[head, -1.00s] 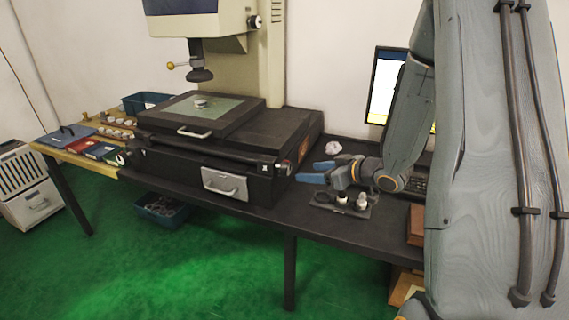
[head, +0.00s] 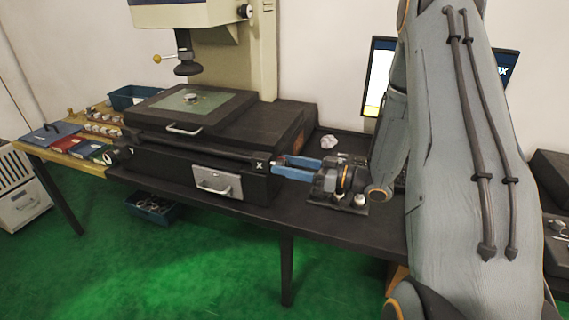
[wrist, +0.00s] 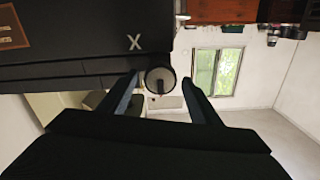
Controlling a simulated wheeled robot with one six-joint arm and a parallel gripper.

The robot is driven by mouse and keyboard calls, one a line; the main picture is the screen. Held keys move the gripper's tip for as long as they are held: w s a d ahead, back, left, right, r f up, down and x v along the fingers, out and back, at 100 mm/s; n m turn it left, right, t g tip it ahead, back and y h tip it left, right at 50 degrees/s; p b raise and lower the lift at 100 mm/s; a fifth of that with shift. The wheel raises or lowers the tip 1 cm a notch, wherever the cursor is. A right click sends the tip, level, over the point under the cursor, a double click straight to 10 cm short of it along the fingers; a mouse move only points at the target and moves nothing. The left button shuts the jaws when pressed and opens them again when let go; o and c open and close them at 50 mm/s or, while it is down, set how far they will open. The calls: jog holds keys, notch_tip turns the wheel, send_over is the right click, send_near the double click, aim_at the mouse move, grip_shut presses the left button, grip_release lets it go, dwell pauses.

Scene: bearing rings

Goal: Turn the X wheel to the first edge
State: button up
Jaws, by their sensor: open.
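The X wheel (wrist: 160,80) is a dark round knob with a lighter rim and a small handle, just right of the white X mark (wrist: 134,42) in the wrist view. In the head view the X mark (head: 260,165) is on the right end of the stage base, and my gripper largely covers the wheel there. My gripper (head: 278,166) has blue fingers reaching left to that end. In the wrist view its open fingers (wrist: 163,78) stand on either side of the wheel, with a gap at the right. I cannot tell whether either touches it.
A small ring (head: 192,97) sits on the glass stage (head: 212,108) under the lens (head: 187,68). A tray with small parts (head: 352,207) lies below my gripper on the black table (head: 318,228). A monitor (head: 380,75) stands behind. Crumpled paper (head: 329,141) lies near the base.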

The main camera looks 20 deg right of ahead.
jog(key=shift+w+a, duration=0.4)
jog(key=shift+a, duration=0.1)
jog(key=c, duration=1.1)
jog(key=shift+o, duration=0.2)
jog(key=shift+s+n, duration=0.1)
jog(key=shift+n, duration=1.7)
jog(key=o, duration=1.1)
jog(key=shift+c, duration=0.2)
jog(key=shift+d, duration=0.1)
jog(key=b+v, duration=0.1)
jog(key=v, duration=0.6)
jog(key=shift+s+d, duration=0.2)
jog(key=shift+s, duration=0.05)
